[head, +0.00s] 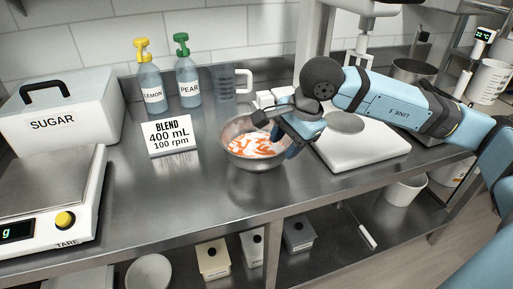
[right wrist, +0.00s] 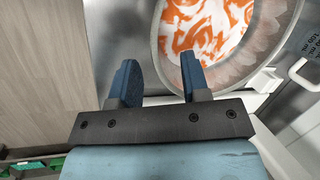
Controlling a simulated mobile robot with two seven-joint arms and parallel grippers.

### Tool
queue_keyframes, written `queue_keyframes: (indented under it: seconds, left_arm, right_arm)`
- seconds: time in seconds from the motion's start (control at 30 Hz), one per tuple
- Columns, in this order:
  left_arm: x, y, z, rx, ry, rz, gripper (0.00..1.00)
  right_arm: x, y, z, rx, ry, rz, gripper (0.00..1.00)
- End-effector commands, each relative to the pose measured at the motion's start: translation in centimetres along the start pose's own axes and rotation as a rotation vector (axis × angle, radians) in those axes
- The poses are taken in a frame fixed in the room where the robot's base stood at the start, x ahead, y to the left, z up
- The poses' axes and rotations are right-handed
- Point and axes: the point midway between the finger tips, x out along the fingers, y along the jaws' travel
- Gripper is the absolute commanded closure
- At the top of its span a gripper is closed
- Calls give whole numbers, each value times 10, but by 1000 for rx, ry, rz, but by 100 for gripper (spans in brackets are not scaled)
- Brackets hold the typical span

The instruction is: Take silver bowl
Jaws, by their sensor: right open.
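The silver bowl (head: 258,164) stands on the steel counter, left of the white mixer base. It holds a white mixture with orange swirls (head: 252,146). My right gripper (head: 291,143) is at the bowl's right side, with its fingers pointing down by the rim. In the right wrist view, the bowl (right wrist: 283,62) fills the upper right. The gripper's two blue fingers (right wrist: 160,78) are apart with nothing clamped between them. One finger overlaps the bowl's near edge and the other is outside it. I cannot tell whether either touches. My left gripper is out of view.
A mixer base with a round plate (head: 346,122) stands right of the bowl. A BLEND sign (head: 170,138), lemon (head: 150,90) and pear (head: 188,84) bottles and a clear jug (head: 224,84) stand left and behind. A scale (head: 55,190) is far left. The counter in front is clear.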

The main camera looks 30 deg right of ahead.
Motion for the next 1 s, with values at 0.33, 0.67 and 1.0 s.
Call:
queue_keyframes:
  seconds: [0.33,0.67,1.0]
  left_arm:
    - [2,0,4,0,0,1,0]
    - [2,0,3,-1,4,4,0]
    - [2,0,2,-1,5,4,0]
  right_arm:
    - [30,3,-4,1,0,3,57]
    - [58,3,-5,-1,-2,-1,57]
    - [57,3,-5,0,-2,-1,100]
